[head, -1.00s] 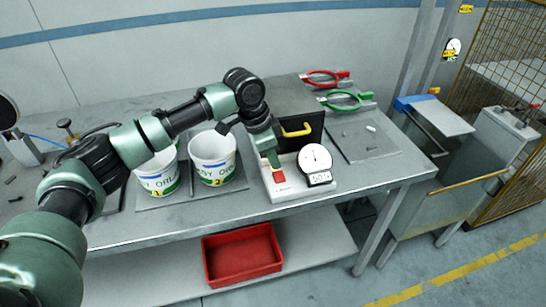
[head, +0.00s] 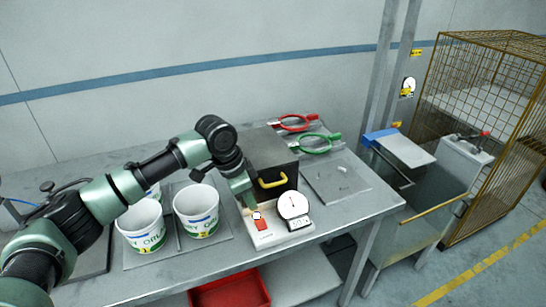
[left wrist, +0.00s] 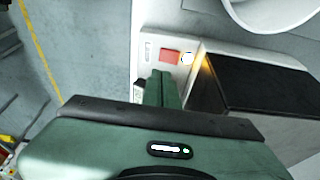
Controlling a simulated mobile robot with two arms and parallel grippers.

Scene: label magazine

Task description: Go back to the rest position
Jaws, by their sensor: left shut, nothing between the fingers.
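My left gripper (head: 250,206) is shut and empty. Its fingertips point down just behind the red button on a white-based device with a round dial (head: 293,204). In the left wrist view the closed green fingers (left wrist: 166,88) are close to the red button (left wrist: 170,57), and I cannot tell if they touch the device. A bright round light (left wrist: 187,58) sits beside the button. My right gripper is not in view.
Red (head: 297,122) and green-handled tools (head: 318,144) lie farther back. A red bin (head: 232,291) is below the table.

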